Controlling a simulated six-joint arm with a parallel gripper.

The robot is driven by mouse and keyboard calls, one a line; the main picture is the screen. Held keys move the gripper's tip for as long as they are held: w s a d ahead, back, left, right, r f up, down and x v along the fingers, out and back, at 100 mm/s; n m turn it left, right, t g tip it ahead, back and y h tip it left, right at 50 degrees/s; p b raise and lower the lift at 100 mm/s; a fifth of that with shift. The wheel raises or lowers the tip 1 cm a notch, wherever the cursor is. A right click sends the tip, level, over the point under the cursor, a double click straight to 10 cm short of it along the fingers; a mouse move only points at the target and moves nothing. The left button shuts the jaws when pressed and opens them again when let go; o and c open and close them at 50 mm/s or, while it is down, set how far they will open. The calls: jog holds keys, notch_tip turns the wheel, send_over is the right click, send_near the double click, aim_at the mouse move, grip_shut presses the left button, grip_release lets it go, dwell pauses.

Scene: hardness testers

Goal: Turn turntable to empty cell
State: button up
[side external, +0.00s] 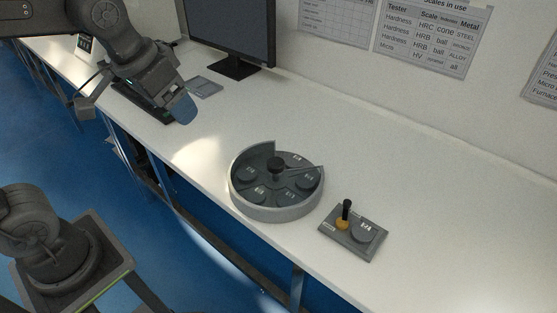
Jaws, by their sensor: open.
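The turntable (277,208) is a round grey dish with a raised wall on the white bench. A black knob (275,165) stands at its centre. Several cells hold round, labelled metal discs, and the wall has a gap at the back right. Which cell is empty is too small to tell. My gripper (181,110) is above the bench, up and left of the turntable, apart from it. Its fingers are seen edge-on and nothing shows in them.
A small grey plate (335,246) with a black-handled peg, a yellow part and a disc lies right of the turntable. A monitor (235,68) and a flat grey object (205,87) stand at the back. The bench's right side is clear.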

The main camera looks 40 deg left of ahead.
jog(key=w+d+f+g, duration=0.1)
jog(key=w+f, duration=0.1)
jog(key=w, duration=0.4)
jog(key=w+d+f+g, duration=0.1)
jog(key=w+f, duration=0.1)
jog(key=w, duration=0.4)
jog(key=g, duration=0.2)
send_near(276, 162)
jog(key=shift+m, duration=0.3)
notch_tip(276, 162, down, 9)
jog(key=shift+d+f, duration=0.1)
jog(key=c, duration=1.3)
jog(key=shift+o, duration=0.2)
